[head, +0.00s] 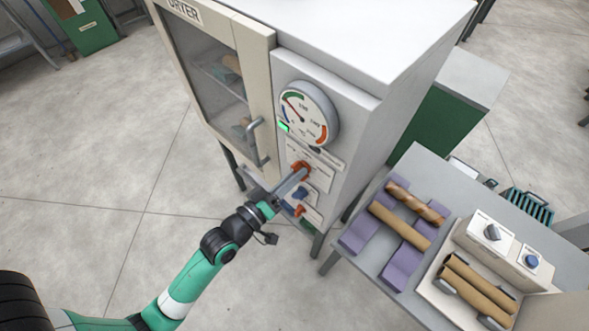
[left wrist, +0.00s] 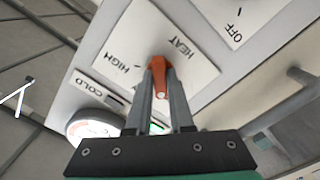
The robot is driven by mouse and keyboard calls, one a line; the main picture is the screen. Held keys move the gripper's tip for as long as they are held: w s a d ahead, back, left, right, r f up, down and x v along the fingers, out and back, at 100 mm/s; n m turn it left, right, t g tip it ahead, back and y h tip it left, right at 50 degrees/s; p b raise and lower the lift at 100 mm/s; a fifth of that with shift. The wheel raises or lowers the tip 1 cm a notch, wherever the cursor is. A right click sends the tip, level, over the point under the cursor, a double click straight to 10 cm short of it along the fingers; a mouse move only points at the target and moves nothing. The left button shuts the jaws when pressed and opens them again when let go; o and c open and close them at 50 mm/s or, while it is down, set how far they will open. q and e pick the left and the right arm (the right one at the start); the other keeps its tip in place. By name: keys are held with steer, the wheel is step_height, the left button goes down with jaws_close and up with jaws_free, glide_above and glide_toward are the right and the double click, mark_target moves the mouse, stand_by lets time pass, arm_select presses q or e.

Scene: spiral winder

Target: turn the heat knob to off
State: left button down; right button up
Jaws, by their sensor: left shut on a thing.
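The heat knob is an orange lever knob (head: 300,167) on the front panel of the dryer (head: 361,128), below the round dial. In the left wrist view the orange knob (left wrist: 158,72) sits on a white plate marked HEAT and HIGH. My left gripper (head: 296,176) reaches the knob from the front, and its two fingers (left wrist: 160,90) are shut on it, one on each side. Part of the knob is hidden between the fingers. An OFF label (left wrist: 236,28) shows on a separate plate at the upper right. My right gripper is not in view.
A round dial (head: 308,113) is above the knob. The dryer's door handle (head: 256,142) is close to its left. A blue knob (head: 300,192) and another orange knob (head: 299,210) are just below. A table (head: 372,287) with cardboard tubes on purple supports stands at right.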

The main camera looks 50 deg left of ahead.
arm_select(q)
steer(key=shift+n+p, duration=0.8)
steer(key=shift+n, duration=0.4)
steer(key=c, duration=0.8)
jaws_free()
steer(key=s+d+b, duration=0.1)
steer(key=s+b, duration=0.3)
steer(key=s, duration=0.7)
steer(key=shift+s+d, duration=0.15)
steer(key=shift+s, duration=0.15)
